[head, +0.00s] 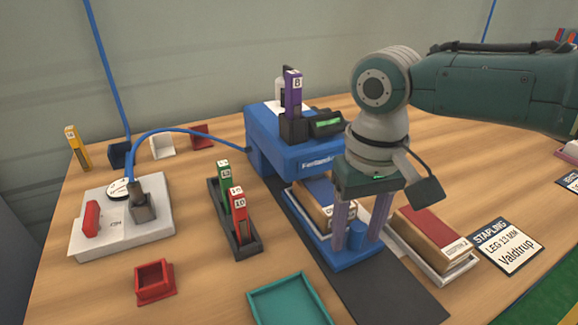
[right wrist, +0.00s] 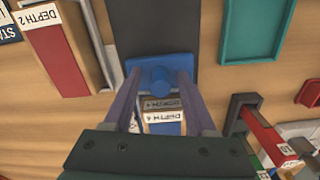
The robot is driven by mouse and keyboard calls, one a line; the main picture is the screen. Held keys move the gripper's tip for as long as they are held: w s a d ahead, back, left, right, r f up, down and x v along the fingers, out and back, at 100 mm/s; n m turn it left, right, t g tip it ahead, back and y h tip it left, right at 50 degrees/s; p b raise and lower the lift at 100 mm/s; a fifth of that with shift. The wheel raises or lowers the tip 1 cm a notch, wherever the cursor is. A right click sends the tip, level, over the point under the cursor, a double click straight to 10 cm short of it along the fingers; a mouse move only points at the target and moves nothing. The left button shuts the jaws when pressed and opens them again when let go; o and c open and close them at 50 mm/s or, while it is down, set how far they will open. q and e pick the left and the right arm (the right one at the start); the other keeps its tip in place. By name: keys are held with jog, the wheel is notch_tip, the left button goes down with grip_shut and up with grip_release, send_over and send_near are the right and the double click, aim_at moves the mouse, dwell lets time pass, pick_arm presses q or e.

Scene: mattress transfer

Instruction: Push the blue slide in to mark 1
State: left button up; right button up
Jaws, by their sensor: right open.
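The blue slide (head: 345,258) sticks out of the front of the blue machine (head: 300,155). It carries a wooden block (head: 325,205) with white labels; one seems to read DEPTH 4 in the right wrist view (right wrist: 160,127). The slide's front has a round blue knob (right wrist: 160,82). My right gripper (head: 357,243) points down over the front of the slide. Its fingers are open, one on each side of the knob; I cannot tell if they touch it. The gripper hides part of the slide. I cannot make out mark 1. My left gripper is not in view.
A dark mat (head: 390,292) runs under the slide. Right of it is a white tray with a red-topped block (head: 432,238) and a STAPLING card (head: 505,245). Left are a black holder (head: 240,238), a red box (head: 154,282) and a teal tray (head: 290,303).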

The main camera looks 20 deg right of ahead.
pick_arm(q)
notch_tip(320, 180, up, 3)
jog(key=p, duration=0.2)
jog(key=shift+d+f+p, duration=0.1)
jog(key=shift+p, duration=0.3)
pick_arm(e)
notch_tip(320, 180, up, 10)
jog(key=shift+f, duration=0.1)
